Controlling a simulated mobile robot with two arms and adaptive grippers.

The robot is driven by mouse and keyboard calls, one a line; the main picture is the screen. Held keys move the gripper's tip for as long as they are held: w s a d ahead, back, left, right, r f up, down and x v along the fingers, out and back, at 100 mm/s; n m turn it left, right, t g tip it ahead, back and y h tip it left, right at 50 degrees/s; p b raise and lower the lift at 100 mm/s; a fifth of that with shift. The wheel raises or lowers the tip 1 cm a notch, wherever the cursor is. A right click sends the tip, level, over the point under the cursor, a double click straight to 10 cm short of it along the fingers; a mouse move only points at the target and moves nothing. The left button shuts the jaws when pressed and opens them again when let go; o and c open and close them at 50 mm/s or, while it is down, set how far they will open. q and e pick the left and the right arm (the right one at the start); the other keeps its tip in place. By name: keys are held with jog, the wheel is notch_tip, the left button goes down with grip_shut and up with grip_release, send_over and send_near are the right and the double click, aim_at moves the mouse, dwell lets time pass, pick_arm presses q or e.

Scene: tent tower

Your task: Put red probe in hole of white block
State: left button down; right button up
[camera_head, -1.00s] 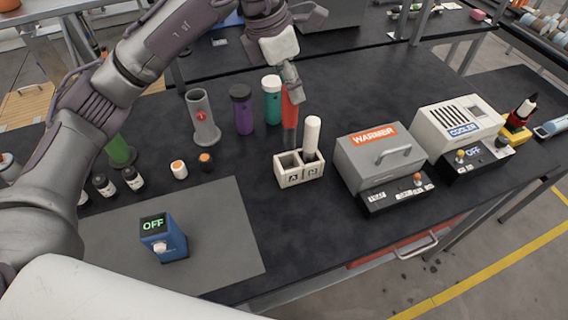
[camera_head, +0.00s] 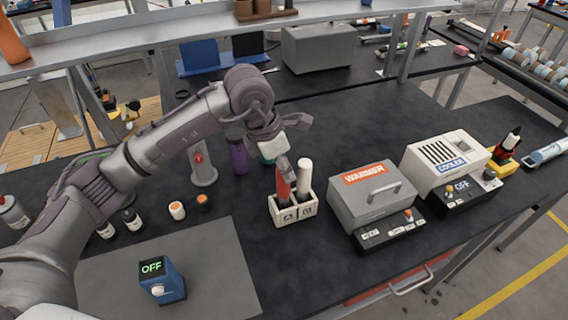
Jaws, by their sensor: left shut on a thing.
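The white block (camera_head: 292,213) stands on the black table and has two holes, each with a marking on the front. A white probe (camera_head: 304,176) stands upright in its right hole. My left gripper (camera_head: 281,165) is shut on the top of the red probe (camera_head: 283,185). The red probe is upright at the left hole, and its lower end is hidden by the block's front wall. I cannot tell how deep it sits. My right gripper is not in view.
A grey warmer (camera_head: 370,195) and a white cooler (camera_head: 445,160) stand to the right. A grey stand (camera_head: 203,170), a purple bottle (camera_head: 238,155) and a partly hidden teal bottle are behind. A blue device (camera_head: 162,280) reading OFF sits on a grey mat (camera_head: 225,265).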

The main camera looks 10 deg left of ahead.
pick_arm(q)
jog(key=shift+f, duration=0.1)
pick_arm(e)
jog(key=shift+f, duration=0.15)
pick_arm(q)
jog(key=shift+f, duration=0.1)
jog(key=c, duration=1)
grip_release()
jog(key=shift+c, duration=0.2)
jog(key=shift+o, duration=1.2)
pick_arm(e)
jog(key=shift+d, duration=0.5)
